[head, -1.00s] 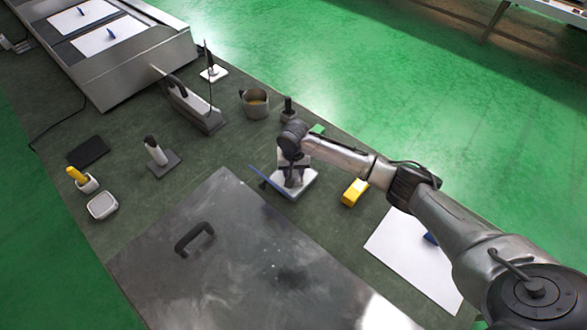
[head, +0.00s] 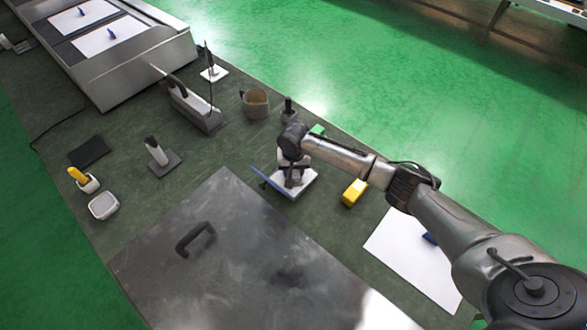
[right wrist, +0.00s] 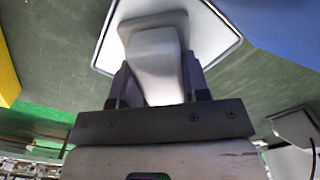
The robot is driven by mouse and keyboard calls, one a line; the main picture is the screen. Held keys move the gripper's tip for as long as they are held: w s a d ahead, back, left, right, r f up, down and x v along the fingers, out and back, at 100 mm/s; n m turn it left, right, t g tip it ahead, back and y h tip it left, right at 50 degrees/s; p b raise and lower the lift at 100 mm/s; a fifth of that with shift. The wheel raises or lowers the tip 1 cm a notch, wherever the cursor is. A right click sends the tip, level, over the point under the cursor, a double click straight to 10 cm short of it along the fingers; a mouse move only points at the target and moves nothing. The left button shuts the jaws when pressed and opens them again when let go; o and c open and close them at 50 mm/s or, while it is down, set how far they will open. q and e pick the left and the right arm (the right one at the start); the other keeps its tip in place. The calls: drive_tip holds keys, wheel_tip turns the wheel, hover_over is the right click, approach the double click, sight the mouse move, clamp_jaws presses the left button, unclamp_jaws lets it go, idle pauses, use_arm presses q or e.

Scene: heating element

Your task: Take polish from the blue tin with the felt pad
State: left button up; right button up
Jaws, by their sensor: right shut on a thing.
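My right gripper (head: 292,176) is shut on a pale, rounded handle, which fills the jaws in the right wrist view (right wrist: 155,75). I take this for the felt pad's handle. A pale, flat, square-cornered piece with a dark edge line (right wrist: 212,38) lies right beyond the handle. In the head view the pale piece (head: 308,180) shows under the gripper. A tilted blue panel (head: 266,183), likely part of the blue tin, stands along its left side; blue (right wrist: 285,25) also fills the right wrist view's upper right. The pad's underside and any polish are hidden. My left gripper is out of view.
A yellow block (head: 354,193) stands right of the gripper, and a white sheet (head: 405,262) lies further right. A dark metal plate with a handle (head: 195,238) lies in front. A metal jug (head: 256,103) and a black-knobbed tool (head: 288,110) stand behind.

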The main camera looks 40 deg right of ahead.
idle(0.3)
drive_tip(key=shift+f+p, duration=0.15)
drive_tip(key=shift+p, duration=0.15)
idle(0.6)
idle(0.6)
drive_tip(key=r+p, duration=0.2)
drive_tip(key=shift+s+p, duration=0.1)
drive_tip(key=shift+p, duration=0.25)
wheel_tip(320, 180, up, 4)
drive_tip(key=p, duration=0.5)
drive_tip(key=shift+r+p, duration=0.1)
drive_tip(key=shift+p, duration=0.25)
drive_tip(key=shift+r+p, duration=0.5)
drive_tip(key=shift+p, duration=0.25)
